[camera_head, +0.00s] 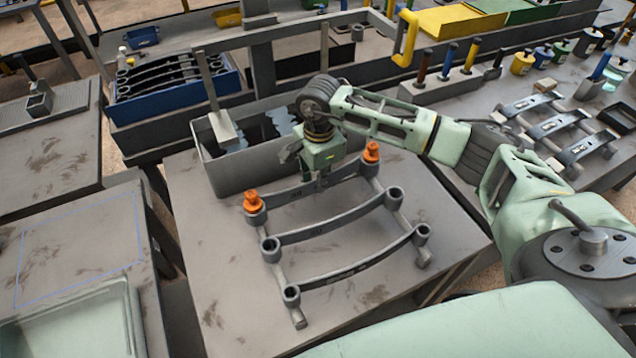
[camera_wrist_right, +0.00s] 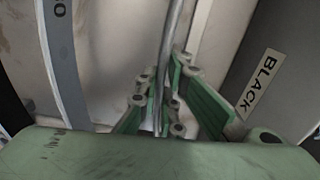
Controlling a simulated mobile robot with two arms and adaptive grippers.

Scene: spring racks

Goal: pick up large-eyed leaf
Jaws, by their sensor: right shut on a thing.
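Three curved grey leaves with round eyes lie across a rack on the table. The far leaf (camera_head: 285,194) has orange pieces (camera_head: 254,201) at both ends. The middle leaf (camera_head: 330,228) and near leaf (camera_head: 350,270) have open eyes. My right gripper (camera_head: 321,174) points down and is shut on the far leaf near its middle. In the right wrist view, the fingers (camera_wrist_right: 162,108) pinch the thin edge of this leaf (camera_wrist_right: 172,60). I cannot tell whether the leaf is lifted off the rack. My left gripper is not in view.
A blue crate (camera_head: 180,103) of leaves is at the back left. Another leaf rack (camera_head: 550,125) stands at the right. The table front is clear.

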